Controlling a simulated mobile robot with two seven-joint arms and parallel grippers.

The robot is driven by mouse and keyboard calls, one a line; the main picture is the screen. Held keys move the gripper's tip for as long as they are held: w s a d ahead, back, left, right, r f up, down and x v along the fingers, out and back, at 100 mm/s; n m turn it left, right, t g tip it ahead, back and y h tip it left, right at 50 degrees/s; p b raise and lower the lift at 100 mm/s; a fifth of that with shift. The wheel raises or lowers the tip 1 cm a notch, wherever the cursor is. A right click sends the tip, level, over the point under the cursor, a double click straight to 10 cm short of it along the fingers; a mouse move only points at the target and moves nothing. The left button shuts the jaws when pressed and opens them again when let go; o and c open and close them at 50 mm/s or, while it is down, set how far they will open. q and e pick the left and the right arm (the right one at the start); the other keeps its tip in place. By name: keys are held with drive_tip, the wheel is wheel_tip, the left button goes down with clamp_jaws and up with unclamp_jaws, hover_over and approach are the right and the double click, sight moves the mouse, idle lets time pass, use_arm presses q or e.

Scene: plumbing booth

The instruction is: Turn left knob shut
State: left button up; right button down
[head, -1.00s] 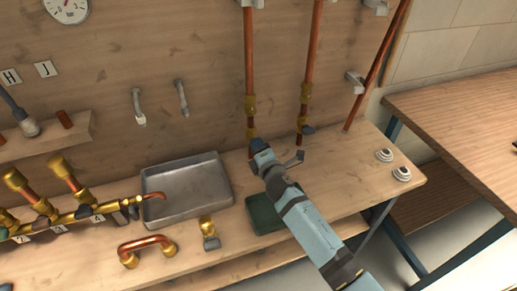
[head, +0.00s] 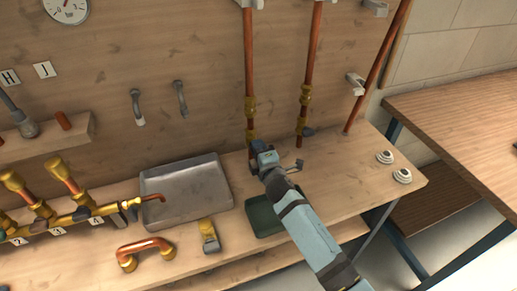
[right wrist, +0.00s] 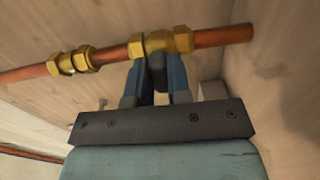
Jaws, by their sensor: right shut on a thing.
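The left copper pipe (head: 249,60) stands upright against the wooden wall, with brass fittings low on it. The left knob (right wrist: 157,68) is a small dark handle at the brass valve body (right wrist: 160,43) in the right wrist view. My right gripper (head: 261,151) is at the foot of this pipe and hides the knob in the head view. In the right wrist view, its two blue-grey fingers (right wrist: 158,80) are closed on the knob from both sides. My left gripper is in neither view.
A second copper pipe (head: 311,65) with a dark knob (head: 308,131) stands just right. A grey metal tray (head: 187,207), a green tray (head: 262,217), a bent copper pipe (head: 145,247) and a brass fitting (head: 209,235) lie on the bench. Two white round pieces (head: 401,176) lie at its right end.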

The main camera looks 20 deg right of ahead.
drive_tip(key=c, duration=1.1)
unclamp_jaws()
drive_tip(key=shift+w+d+r, duration=0.1)
drive_tip(key=shift+r, duration=0.3)
drive_tip(key=shift+c, duration=0.2)
drive_tip(key=shift+o, duration=0.4)
drive_tip(key=shift+f, duration=0.15)
drive_tip(key=shift+w+f, duration=0.15)
drive_tip(key=shift+f, duration=0.2)
drive_tip(key=shift+s+r, duration=0.1)
drive_tip(key=shift+s, duration=0.2)
drive_tip(key=s, duration=1.3)
drive_tip(key=shift+s+d, duration=0.1)
drive_tip(key=shift+d, duration=0.05)
